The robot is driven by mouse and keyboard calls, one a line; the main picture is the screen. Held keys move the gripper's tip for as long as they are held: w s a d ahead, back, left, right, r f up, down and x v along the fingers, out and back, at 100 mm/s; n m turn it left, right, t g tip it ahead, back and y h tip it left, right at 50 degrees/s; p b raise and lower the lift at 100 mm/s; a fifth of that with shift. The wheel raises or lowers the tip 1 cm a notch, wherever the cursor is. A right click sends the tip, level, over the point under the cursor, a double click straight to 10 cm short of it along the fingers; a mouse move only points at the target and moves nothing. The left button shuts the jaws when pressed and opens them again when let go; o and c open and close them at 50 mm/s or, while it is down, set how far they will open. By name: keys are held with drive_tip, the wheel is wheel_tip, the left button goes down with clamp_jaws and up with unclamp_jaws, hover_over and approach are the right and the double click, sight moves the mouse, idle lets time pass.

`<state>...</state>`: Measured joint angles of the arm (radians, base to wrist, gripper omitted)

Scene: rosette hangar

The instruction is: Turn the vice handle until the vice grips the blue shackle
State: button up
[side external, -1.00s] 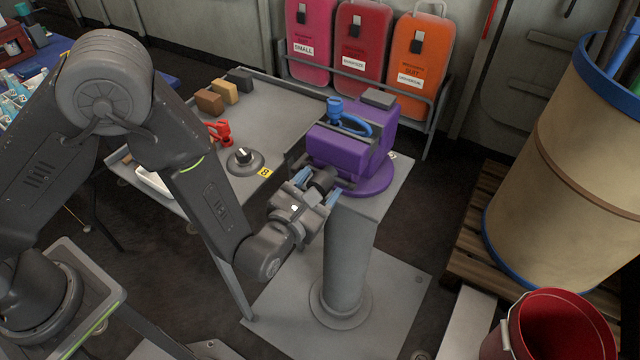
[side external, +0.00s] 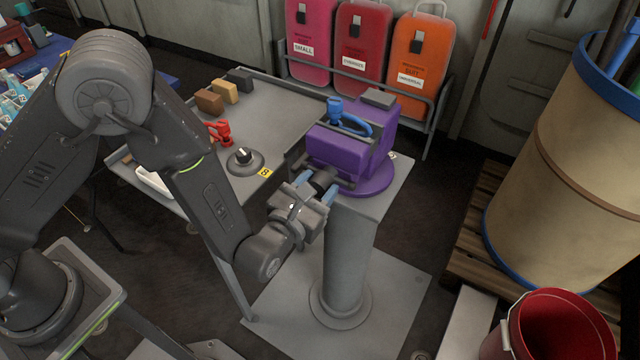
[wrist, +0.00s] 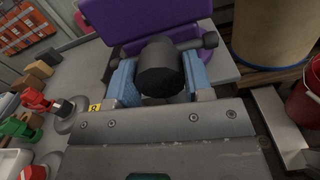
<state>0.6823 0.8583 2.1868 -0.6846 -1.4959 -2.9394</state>
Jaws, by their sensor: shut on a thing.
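The purple vice (side external: 345,152) is mounted on top of a grey pedestal. The blue shackle (side external: 350,122) is at the top of the vice, by its jaws; I cannot tell whether the jaws touch it. The vice handle has a dark round hub (wrist: 161,70) on the vice's near side. My gripper (side external: 317,188) is in front of the vice, its blue fingers shut on either side of the hub. In the wrist view the purple vice (wrist: 130,20) is just beyond the hub, and a handle bar end (wrist: 209,40) sticks out to the right. The shackle is out of the wrist view.
A tan barrel (side external: 560,150) and a red bucket (side external: 550,325) stand to the right.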

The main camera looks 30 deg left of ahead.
drive_tip(key=shift+c, duration=0.4)
drive_tip(key=m, duration=0.3)
drive_tip(key=shift+m, duration=0.4)
drive_tip(key=m, duration=0.8)
drive_tip(key=shift+w, duration=0.1)
drive_tip(key=m, duration=0.3)
